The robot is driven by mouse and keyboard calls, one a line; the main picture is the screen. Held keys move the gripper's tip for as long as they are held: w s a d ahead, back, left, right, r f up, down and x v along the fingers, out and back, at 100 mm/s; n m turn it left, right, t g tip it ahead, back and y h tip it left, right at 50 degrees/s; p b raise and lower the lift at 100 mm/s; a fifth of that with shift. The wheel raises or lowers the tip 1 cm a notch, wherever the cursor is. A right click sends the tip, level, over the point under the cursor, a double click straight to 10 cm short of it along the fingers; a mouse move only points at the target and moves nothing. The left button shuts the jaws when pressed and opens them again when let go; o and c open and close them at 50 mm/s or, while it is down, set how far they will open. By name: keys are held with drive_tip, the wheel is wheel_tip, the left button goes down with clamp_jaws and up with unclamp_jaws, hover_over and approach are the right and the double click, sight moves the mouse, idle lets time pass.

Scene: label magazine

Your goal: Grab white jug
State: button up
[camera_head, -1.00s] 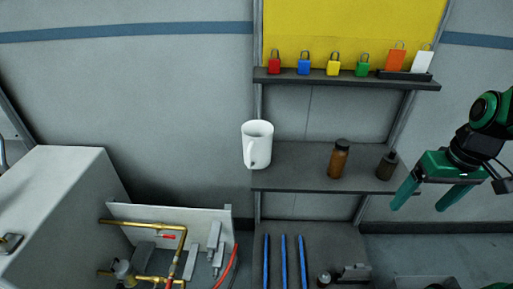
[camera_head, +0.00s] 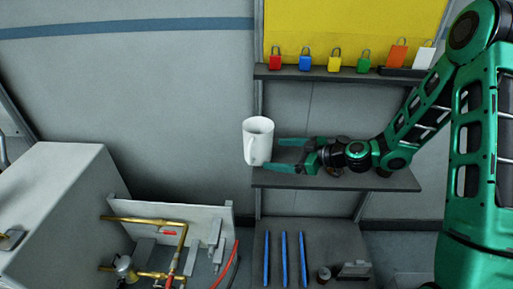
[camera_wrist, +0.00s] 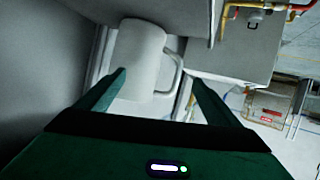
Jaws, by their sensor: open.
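Nothing is held.
The middle shelf (camera_head: 290,179) carries bottles now largely hidden behind my arm. The upper shelf (camera_head: 300,74) above holds coloured padlocks and tags. A pipe assembly (camera_head: 170,230) stands at lower left beside a grey cabinet (camera_head: 50,190). Blue rods (camera_head: 285,258) lie below.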

sight(249, 129)
drive_tip(key=w+t, duration=0.1)
drive_tip(key=w+a+m+t, duration=0.1)
drive_tip(key=w, duration=0.1)
drive_tip(key=w+a+t, duration=0.1)
drive_tip(key=shift+w+f+m+t+y, duration=0.2)
drive_tip(key=shift+w+m+t+y, duration=0.1)
drive_tip(key=shift+w+t+y, duration=0.1)
drive_tip(key=shift+w+a+m+t, duration=0.1)
drive_tip(key=shift+w+m+t, duration=0.1)
drive_tip(key=shift+m+t, duration=0.2)
drive_tip(key=shift+a+f+m+t, duration=0.1)
drive_tip(key=shift+a+m+t, duration=0.2)
drive_tip(key=shift+m+t, duration=0.5)
drive_tip(key=shift+w+a+h, duration=0.1)
drive_tip(key=shift+w+h, duration=0.05)
drive_tip(key=shift+h, duration=0.15)
drive_tip(key=shift+x, duration=5.2)
drive_tip(key=shift+w, duration=0.1)
drive_tip(key=c, duration=1.2)
drive_tip(key=shift+c, duration=0.9)
